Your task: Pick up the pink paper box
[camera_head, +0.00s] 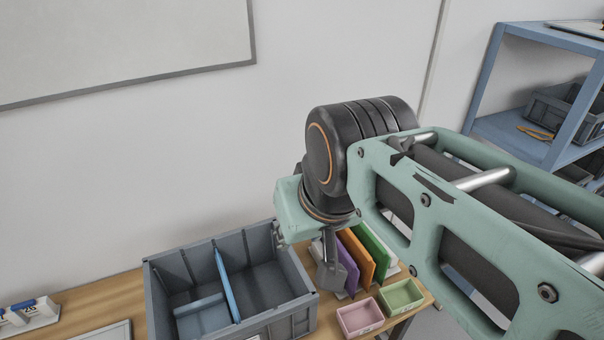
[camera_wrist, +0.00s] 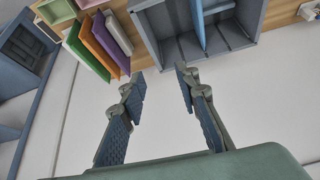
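The pink paper box (camera_head: 360,317) is a small open-topped tray on the wooden table, near its front edge, beside a green paper box. In the wrist view only part of the pink paper box (camera_wrist: 88,3) shows, at the top edge. My gripper (camera_head: 332,270) is above the table, in front of the upright folders and near the grey crate, higher than the pink box and apart from it. In the wrist view my gripper (camera_wrist: 160,82) has its two fingers spread, with nothing between them.
A grey crate (camera_head: 298,312) with blue dividers stands left of the pink box. The green paper box (camera_head: 400,296) is at its right. Purple, orange and green folders (camera_head: 356,258) stand upright behind. A blue shelf (camera_head: 510,133) is at the right.

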